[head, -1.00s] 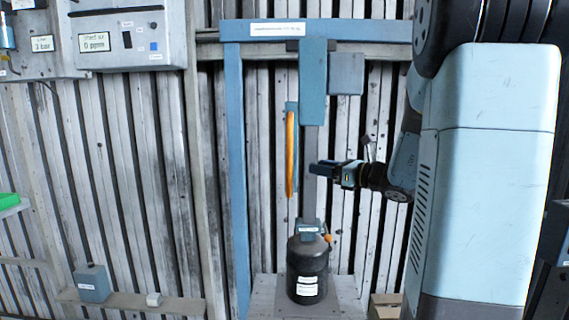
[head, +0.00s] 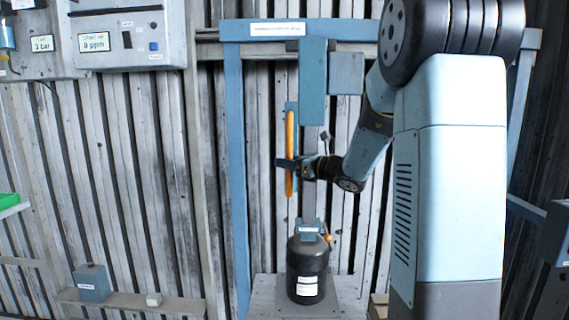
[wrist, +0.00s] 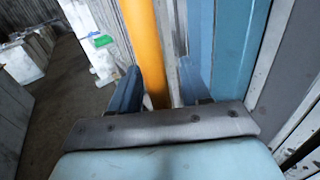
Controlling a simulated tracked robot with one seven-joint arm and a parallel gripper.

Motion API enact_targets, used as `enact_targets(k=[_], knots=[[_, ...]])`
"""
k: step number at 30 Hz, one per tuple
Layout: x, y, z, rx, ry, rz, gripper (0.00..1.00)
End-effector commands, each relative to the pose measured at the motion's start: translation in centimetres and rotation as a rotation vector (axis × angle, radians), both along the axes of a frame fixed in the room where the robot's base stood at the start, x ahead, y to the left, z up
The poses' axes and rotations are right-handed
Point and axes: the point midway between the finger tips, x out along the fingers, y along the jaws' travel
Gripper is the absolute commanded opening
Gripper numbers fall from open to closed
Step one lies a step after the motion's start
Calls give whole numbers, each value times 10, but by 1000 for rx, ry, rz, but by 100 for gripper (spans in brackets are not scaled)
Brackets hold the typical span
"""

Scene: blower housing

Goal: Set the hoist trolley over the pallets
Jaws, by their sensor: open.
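The hoist frame has a blue-grey overhead beam (head: 270,30) with a label. A blue block (head: 313,80), which looks like the trolley, hangs below the beam with a smaller grey box (head: 345,80) beside it. An upright orange bar (head: 289,135) on a narrow blue plate is left of and below the block. My gripper (head: 283,163) is at the lower half of the bar. In the wrist view my gripper (wrist: 157,88) is open, with the orange bar (wrist: 143,40) between its fingers. I cannot tell whether they touch it. I cannot clearly identify the pallets.
A black cylinder (head: 307,265) with a blue-grey top stands on a grey base (head: 262,297) below the hoist. A blue-grey post (head: 235,180) stands at left. Wall panels (head: 120,40) with displays are upper left. A small blue-grey box (head: 92,283) is on a low ledge.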

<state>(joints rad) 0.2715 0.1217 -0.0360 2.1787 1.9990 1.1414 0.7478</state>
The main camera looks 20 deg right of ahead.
Motion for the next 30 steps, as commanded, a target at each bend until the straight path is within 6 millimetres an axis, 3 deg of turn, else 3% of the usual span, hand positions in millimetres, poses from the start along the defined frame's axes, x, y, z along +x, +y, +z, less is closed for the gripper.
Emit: enact_targets(k=[4, 18, 26, 27, 30], knots=[[0, 0, 0, 0, 0, 0, 46], [0, -1, 0, 0, 0, -3, 1], [1, -2, 1, 0, -1, -4, 0], [-1, 21, 1, 1, -1, 4, 0], [0, 6, 1, -1, -1, 1, 0]])
